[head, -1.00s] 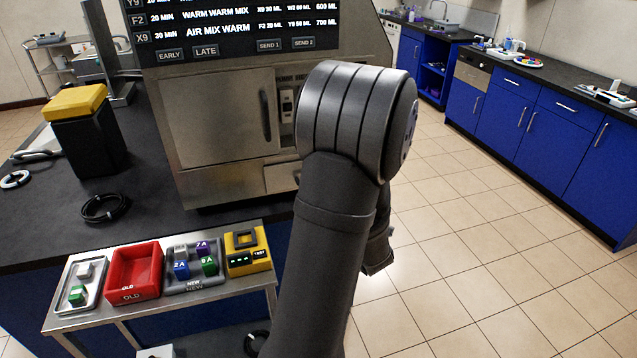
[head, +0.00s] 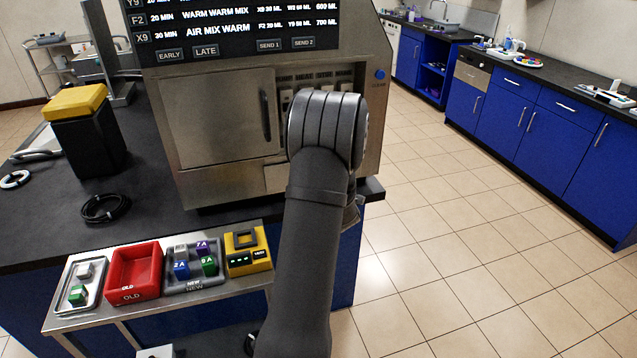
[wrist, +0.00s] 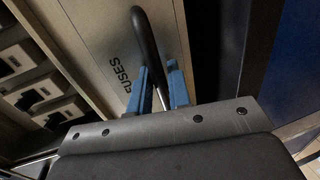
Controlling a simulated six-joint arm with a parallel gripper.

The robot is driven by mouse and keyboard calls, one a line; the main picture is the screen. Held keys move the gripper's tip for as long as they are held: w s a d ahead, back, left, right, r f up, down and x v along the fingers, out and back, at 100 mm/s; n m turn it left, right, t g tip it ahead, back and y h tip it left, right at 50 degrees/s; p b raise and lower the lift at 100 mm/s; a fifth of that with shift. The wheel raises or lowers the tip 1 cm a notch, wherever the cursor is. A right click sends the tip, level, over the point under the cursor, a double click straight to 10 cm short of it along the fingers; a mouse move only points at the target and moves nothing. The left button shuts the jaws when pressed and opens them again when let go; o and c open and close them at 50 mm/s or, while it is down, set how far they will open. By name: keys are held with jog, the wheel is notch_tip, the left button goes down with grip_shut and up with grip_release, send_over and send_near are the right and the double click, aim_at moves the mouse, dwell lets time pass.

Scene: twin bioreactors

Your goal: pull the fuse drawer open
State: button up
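The fuse drawer's pale front (wrist: 98,45), lettered "FUSES", is in the wrist view. Its curved black handle (wrist: 146,35) stands out from it. My gripper (wrist: 160,70) is at the handle, with one blue finger on each side of the lower part of the bar. The fingers are apart; I cannot tell whether they press on the bar.
The steel machine (head: 215,118) stands on a dark bench; a blue button (head: 380,75) is on its right. Fuse modules (wrist: 45,90) sit left of the drawer. A cart (head: 222,291) with trays stands in front. Tiled floor on the right is clear.

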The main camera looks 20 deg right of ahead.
jog(key=shift+w, duration=0.1)
grip_shut()
jog(key=f+v, duration=0.3)
jog(key=v, duration=1.3)
jog(key=shift+s+f, duration=0.15)
jog(key=shift+s, duration=0.25)
grip_release()
jog(key=v, duration=1.7)
jog(key=shift+s, duration=0.25)
